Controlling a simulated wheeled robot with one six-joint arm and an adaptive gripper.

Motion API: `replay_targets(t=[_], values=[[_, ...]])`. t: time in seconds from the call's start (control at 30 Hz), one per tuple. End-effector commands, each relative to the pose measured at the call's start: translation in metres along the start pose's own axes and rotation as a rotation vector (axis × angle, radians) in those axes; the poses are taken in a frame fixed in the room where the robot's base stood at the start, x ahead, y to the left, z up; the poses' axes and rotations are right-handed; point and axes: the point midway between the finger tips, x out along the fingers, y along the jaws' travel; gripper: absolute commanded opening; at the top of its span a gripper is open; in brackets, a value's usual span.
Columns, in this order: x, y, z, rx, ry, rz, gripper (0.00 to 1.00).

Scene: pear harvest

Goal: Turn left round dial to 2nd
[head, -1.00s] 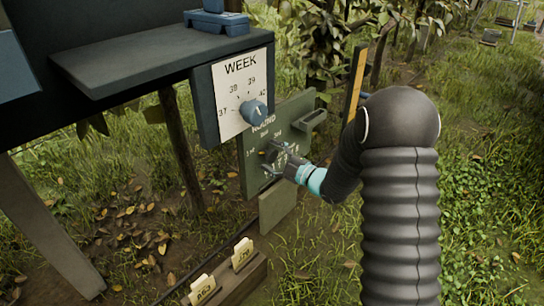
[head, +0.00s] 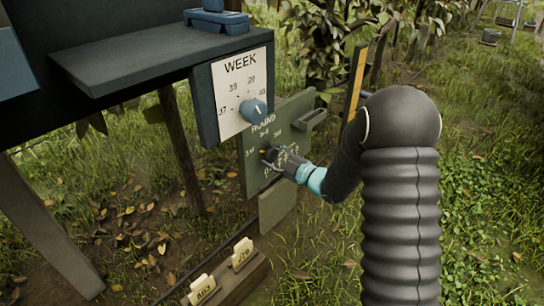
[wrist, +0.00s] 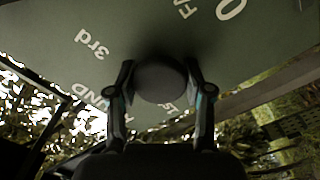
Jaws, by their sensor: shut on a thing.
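The ROUND dial (head: 266,152) is a dark round knob with a small orange mark. It sits on a green panel (head: 257,182) with white lettering, including 1st and 3rd. My gripper (head: 275,158) is at the panel, its fingers around the knob. In the wrist view, the dark knob (wrist: 160,82) lies between the two fingers of my gripper (wrist: 160,70), which are shut on it from both sides. A white 3rd label shows up and left of it. My fingers and the knob hide some lettering, so I cannot tell which label the mark points at.
A white WEEK panel (head: 232,80) with a blue knob (head: 253,111) hangs just above, under a grey shelf (head: 150,50). A wooden box with tags (head: 232,280) lies below.

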Motion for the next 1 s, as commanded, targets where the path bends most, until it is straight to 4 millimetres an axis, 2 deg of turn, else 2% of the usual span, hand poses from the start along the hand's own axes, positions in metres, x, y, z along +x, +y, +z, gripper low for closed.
replay_targets(t=[0.7,1.0], values=[[0.0004,0.0006,-0.0005,0.640,0.000,-0.001,0.16],[0.0005,0.0006,-0.0005,0.824,0.000,0.000,0.16]])
